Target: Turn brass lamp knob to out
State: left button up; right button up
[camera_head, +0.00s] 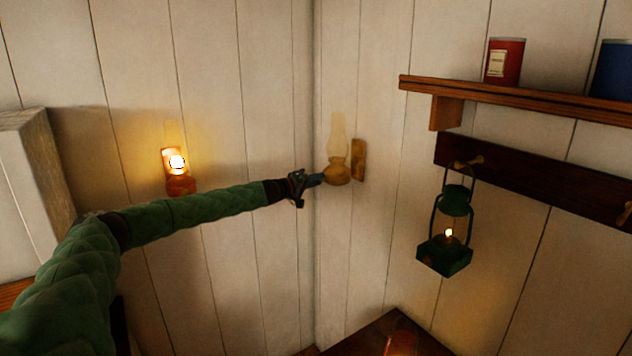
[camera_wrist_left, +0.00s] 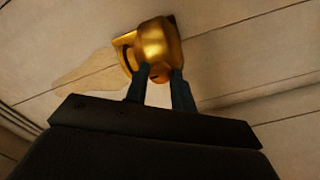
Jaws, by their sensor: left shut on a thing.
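The brass lamp (camera_head: 337,174) is fixed to the right-hand wall close to the corner, with a pale glass chimney (camera_head: 338,135) above it and no flame showing. My left gripper (camera_head: 318,179) reaches the lamp from the left. In the left wrist view the brass body of the lamp (camera_wrist_left: 157,45) fills the top middle. The lamp's knob (camera_wrist_left: 160,73) shows between the two fingertips of my left gripper (camera_wrist_left: 161,77), which are shut on it. Which way the knob is turned cannot be told. My right gripper is not in view.
A lit lamp with an orange-red base (camera_head: 181,185) hangs on the left wall behind my left arm. A lit green lantern (camera_head: 446,250) hangs from a peg rail (camera_head: 540,178) at right. A shelf (camera_head: 520,103) above holds a red tin (camera_head: 503,62) and a blue tin (camera_head: 612,70).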

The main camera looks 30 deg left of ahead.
pick_arm(q)
jog(key=shift+f, duration=0.2)
jog(key=o, duration=1)
jog(key=shift+r, duration=0.1)
jog(key=shift+s, duration=0.15)
